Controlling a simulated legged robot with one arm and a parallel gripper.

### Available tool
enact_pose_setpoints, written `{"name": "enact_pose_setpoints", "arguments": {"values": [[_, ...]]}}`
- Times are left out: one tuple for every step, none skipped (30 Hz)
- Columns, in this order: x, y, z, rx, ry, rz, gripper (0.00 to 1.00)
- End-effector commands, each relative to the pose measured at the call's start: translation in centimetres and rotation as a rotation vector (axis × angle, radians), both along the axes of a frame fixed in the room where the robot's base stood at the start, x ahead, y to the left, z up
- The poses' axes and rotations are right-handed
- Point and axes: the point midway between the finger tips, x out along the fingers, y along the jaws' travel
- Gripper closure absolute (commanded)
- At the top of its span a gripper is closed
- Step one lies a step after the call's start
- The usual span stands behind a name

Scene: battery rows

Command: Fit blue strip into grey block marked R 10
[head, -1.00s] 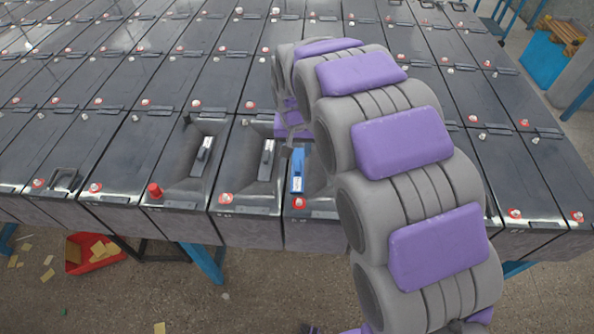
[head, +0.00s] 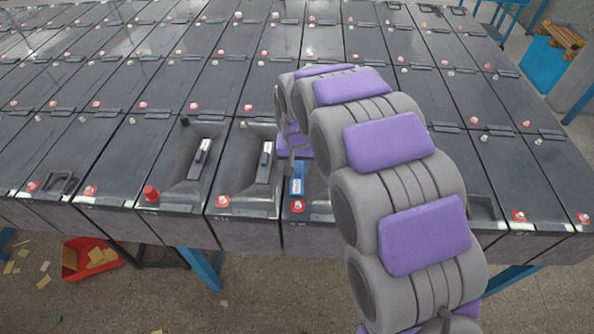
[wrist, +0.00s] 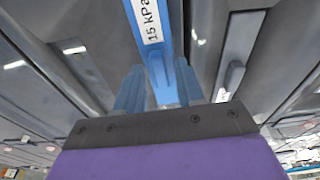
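The blue strip (head: 297,182) with a white label stands in the front row, in line with a dark grey block (head: 285,218). I cannot read a marking R 10 on it. The strip's upper end is hidden by my gripper (head: 295,155). In the wrist view the strip (wrist: 150,45), labelled 15 kPa, runs between the two blue-grey fingers of my gripper (wrist: 160,88). A narrow gap shows on the left side; the right finger is close to the strip. The fingers look open around it.
Rows of dark blocks with red and grey terminals fill the table. Two neighbouring blocks hold grey strips (head: 202,152) (head: 266,158) in recesses. A red post (head: 151,194) stands on the left. An empty recess (head: 485,208) lies right of my arm. A red bin (head: 90,258) is on the floor.

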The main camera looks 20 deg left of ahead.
Motion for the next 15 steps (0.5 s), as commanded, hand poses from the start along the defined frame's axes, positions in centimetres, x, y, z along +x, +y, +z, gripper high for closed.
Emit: {"name": "enact_pose_setpoints", "arguments": {"values": [[-0.01, 0.08, -0.03, 0.000, 0.000, 0.000, 0.70], [-0.01, 0.10, -0.05, -0.001, 0.001, 0.000, 0.73], [-0.02, 0.13, -0.06, -0.001, 0.001, 0.001, 0.77], [-0.02, 0.14, -0.08, -0.001, 0.001, 0.000, 0.80], [-0.02, 0.15, -0.08, -0.001, 0.001, 0.001, 0.83], [-0.01, 0.15, -0.09, -0.001, 0.001, 0.000, 0.87], [0.00, 0.14, -0.10, -0.001, 0.002, 0.000, 0.90], [-0.01, 0.13, -0.10, -0.001, 0.002, 0.000, 0.92], [-0.01, 0.12, -0.11, -0.001, 0.002, 0.000, 0.96], [0.00, 0.10, -0.12, -0.002, 0.002, 0.001, 0.97], [0.00, 0.09, -0.12, -0.001, 0.002, 0.000, 0.97], [0.00, 0.08, -0.12, -0.001, 0.002, 0.000, 0.97], [0.00, 0.07, -0.13, -0.002, 0.003, 0.000, 0.97], [0.00, 0.06, -0.12, -0.002, 0.003, 0.000, 0.97], [0.00, 0.05, -0.09, -0.002, 0.003, 0.000, 0.97]]}}
